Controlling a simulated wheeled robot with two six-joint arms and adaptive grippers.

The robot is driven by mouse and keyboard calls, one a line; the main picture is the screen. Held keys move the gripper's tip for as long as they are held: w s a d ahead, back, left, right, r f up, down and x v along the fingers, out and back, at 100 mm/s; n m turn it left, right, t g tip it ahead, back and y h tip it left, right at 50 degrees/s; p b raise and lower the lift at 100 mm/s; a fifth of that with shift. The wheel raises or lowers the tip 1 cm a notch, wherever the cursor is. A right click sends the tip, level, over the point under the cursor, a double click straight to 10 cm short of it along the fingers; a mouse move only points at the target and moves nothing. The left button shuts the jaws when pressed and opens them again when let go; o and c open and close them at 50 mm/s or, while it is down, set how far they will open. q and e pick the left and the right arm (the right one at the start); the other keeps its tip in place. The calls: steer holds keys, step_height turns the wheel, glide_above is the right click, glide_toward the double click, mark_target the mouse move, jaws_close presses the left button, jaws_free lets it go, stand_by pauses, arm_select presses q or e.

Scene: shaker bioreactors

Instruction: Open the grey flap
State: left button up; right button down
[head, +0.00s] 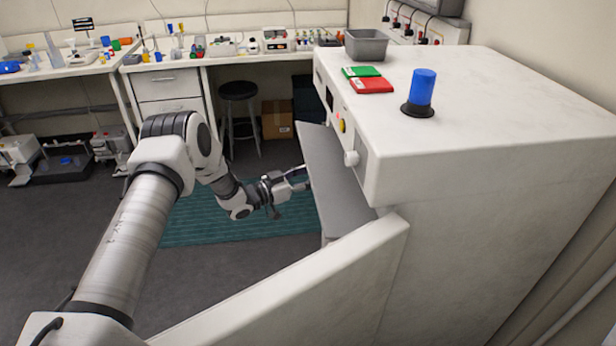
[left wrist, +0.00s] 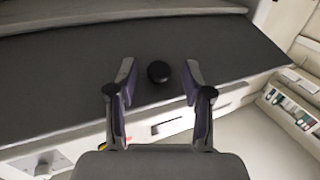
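The grey flap (head: 333,170) is on the front of the white machine, below its control strip, and looks tilted outward at the top. In the left wrist view the flap (left wrist: 60,75) spans the picture, with a round black knob (left wrist: 158,71) on it. My left gripper (head: 301,178) is at the flap's outer face. In the left wrist view the gripper (left wrist: 159,85) is open, one finger on each side of the knob, with a gap on both sides. Whether the fingertips reach the knob's depth is unclear. My right gripper is out of view.
The white machine (head: 470,110) carries a blue lamp (head: 422,88), red and green boxes and a grey bin (head: 366,45). Benches and a stool (head: 240,92) stand behind; the floor by the teal mat (head: 200,222) is clear.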

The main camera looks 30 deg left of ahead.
arm_select(q)
steer(key=v, duration=1.2)
steer(key=shift+a, duration=0.1)
